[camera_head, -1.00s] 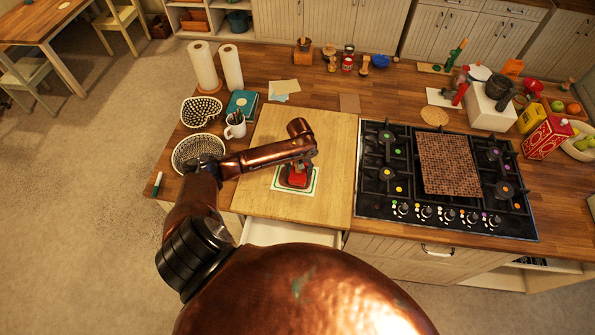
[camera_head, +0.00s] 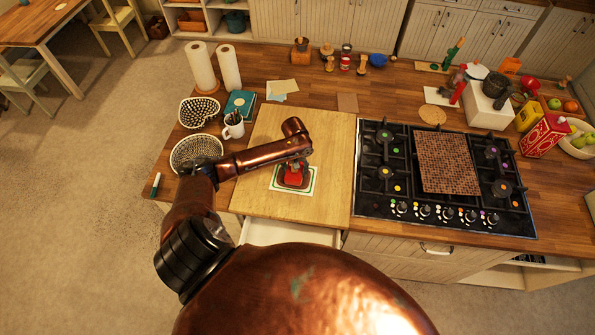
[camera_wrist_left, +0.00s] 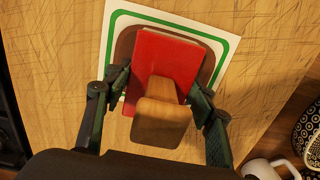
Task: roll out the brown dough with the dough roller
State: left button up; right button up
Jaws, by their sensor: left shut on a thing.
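The dough roller (camera_wrist_left: 165,65) is red with a wooden handle (camera_wrist_left: 160,120). My left gripper (camera_wrist_left: 158,90) is shut on it, one finger on each side. The roller lies over the brown dough (camera_wrist_left: 124,45), which shows as a flat brown rim around the red part. Most of the dough is hidden beneath it. The dough is on a white mat with a green border (camera_wrist_left: 228,45). In the head view the red roller (camera_head: 293,177) shows below my left gripper (camera_head: 294,165), on the mat (camera_head: 275,185). My right gripper is not in view.
The mat lies on a light wooden board (camera_head: 335,140). A black gas stove (camera_head: 375,205) adjoins it on the right. Two baskets (camera_head: 197,150), a white mug (camera_head: 234,130) and paper towel rolls (camera_head: 203,70) stand to the left. The board's back part is clear.

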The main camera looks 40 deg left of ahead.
pick_arm(q)
jog(key=shift+s+a, duration=0.2)
jog(key=shift+a, duration=0.25)
jog(key=shift+s+a, duration=0.2)
jog(key=shift+a, duration=0.25)
jog(key=shift+f, duration=0.1)
jog(key=shift+s+f, duration=0.1)
jog(key=shift+f, duration=0.25)
dwell(0.5)
